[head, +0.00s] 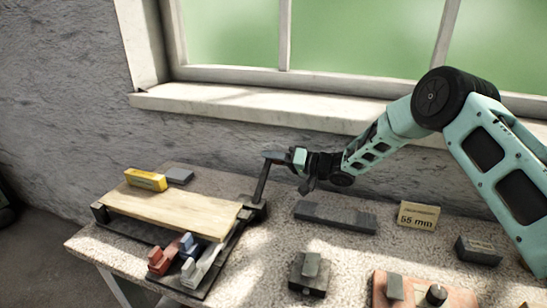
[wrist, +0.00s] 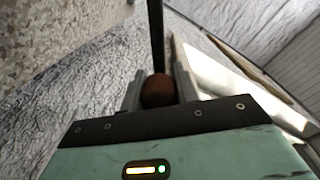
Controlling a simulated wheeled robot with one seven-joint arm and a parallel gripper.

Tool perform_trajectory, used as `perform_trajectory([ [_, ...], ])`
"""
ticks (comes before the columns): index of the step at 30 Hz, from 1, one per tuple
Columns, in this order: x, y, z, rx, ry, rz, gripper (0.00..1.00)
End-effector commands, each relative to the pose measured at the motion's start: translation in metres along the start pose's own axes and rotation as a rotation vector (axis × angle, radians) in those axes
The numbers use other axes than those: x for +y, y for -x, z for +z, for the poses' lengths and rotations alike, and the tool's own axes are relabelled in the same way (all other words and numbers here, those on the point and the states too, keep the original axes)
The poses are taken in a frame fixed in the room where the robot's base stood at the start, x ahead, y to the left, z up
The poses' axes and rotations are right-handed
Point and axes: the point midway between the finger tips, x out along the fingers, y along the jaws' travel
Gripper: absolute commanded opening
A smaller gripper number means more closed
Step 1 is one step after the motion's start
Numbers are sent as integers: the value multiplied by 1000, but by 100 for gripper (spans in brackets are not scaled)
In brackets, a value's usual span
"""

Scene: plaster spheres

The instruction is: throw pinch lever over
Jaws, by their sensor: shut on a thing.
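The pinch lever (head: 262,184) is a dark bar that rises from the right end of a low fixture with a pale wooden board (head: 175,204). It stands nearly upright, leaning a little right at the top. My gripper (head: 284,157) is at the lever's top end, coming from the right. In the wrist view the lever's dark rod (wrist: 157,35) runs up the picture. Its round brown knob (wrist: 158,91) sits between the two fingers of my gripper (wrist: 159,82), which are shut on it.
Red, blue and white clamp-like pieces (head: 188,255) stand in front. The window sill (head: 260,108) is behind.

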Motion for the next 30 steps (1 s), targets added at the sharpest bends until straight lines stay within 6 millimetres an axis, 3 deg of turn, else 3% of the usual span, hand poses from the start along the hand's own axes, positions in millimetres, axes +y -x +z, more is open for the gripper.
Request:
perform_trajectory([
  [4, 6, 3, 0, 3, -4, 14, 0],
  [5, 6, 3, 0, 3, -4, 14, 36],
  [6, 6, 3, 0, 3, -4, 13, 47],
  [7, 6, 3, 0, 3, -3, 13, 51],
  [15, 3, 2, 0, 1, -2, 7, 51],
  [20, 3, 13, 0, 1, -2, 8, 51],
  [30, 4, 86, 0, 3, -3, 10, 51],
])
